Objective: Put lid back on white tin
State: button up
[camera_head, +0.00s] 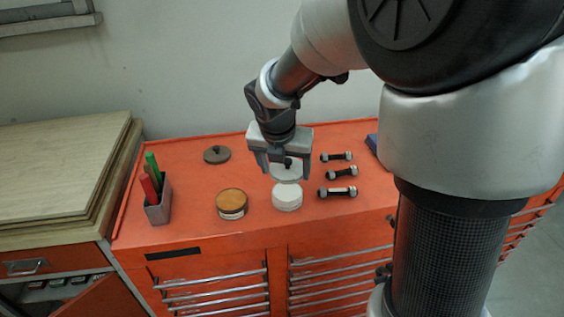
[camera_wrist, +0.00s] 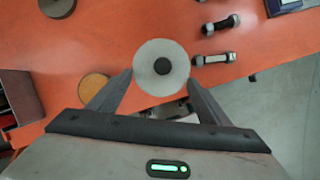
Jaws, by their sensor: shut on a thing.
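The white tin (camera_head: 287,198) stands upright on the red cabinet top in the head view. My gripper (camera_head: 285,174) is above and slightly behind it, shut on the pale round lid (camera_head: 287,174) with a dark knob. The lid is held level between the fingers, and in the head view its lower edge shows just above the tin, with a small gap. In the wrist view my gripper (camera_wrist: 161,80) has one finger at each side of the lid (camera_wrist: 149,78). The lid and gripper hide most of the tin there.
A tin with an orange-brown top (camera_head: 232,203) stands left of the white tin. A dark lid (camera_head: 217,155) lies behind it. A pen holder (camera_head: 158,211) is at the far left. Three dumbbell-shaped parts (camera_head: 338,192) lie to the right, near a blue item (camera_head: 372,143).

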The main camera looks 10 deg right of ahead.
jog(key=shift+f+b, duration=2.3)
jog(key=shift+b, duration=0.15)
jog(key=shift+f+b, duration=0.3)
jog(key=shift+f, duration=0.5)
jog(key=shift+p, duration=0.6)
jog(key=shift+f+p, duration=0.2)
jog(key=shift+p, duration=0.3)
dwell(0.3)
jog(key=o, duration=1.3)
jog(key=shift+r, duration=0.1)
